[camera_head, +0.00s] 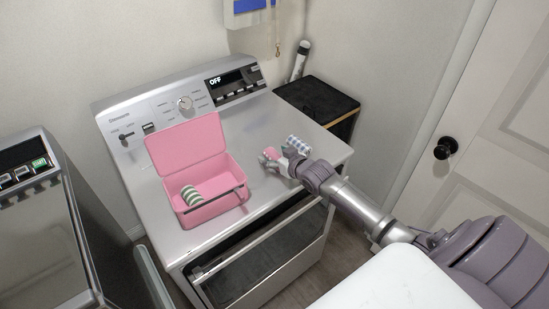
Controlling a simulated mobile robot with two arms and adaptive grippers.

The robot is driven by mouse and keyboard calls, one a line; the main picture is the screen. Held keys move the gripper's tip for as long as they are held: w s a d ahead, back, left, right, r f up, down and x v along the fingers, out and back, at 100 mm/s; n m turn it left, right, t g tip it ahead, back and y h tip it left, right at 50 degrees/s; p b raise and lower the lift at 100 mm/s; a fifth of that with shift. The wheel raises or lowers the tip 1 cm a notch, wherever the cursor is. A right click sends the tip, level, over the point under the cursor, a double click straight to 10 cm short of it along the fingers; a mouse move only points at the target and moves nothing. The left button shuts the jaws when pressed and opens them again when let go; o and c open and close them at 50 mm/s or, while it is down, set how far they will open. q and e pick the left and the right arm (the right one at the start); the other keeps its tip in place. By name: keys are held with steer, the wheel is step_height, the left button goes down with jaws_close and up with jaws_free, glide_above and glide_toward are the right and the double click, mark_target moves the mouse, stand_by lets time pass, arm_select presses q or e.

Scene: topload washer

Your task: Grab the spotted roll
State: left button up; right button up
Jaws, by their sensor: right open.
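A small pink roll (271,153) lies on the washer top, right of the pink box. It is partly hidden by my right gripper (275,161), and its pattern is too small to make out; it may be the spotted roll. My right gripper is open, with its fingertips close around or beside the pink roll; I cannot tell if they touch it. A blue and white patterned roll (298,144) lies just behind my right gripper; its pattern looks checked. My left gripper is not in view.
An open pink box (215,215) with its lid raised stands on the washer (243,145), with a green-striped roll (191,196) inside. The control panel (185,103) rises behind. A black-topped cabinet (318,97) stands at the back right. A white door (500,130) is at right.

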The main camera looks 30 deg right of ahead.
steer(key=c, duration=1)
steer(key=shift+r, duration=0.1)
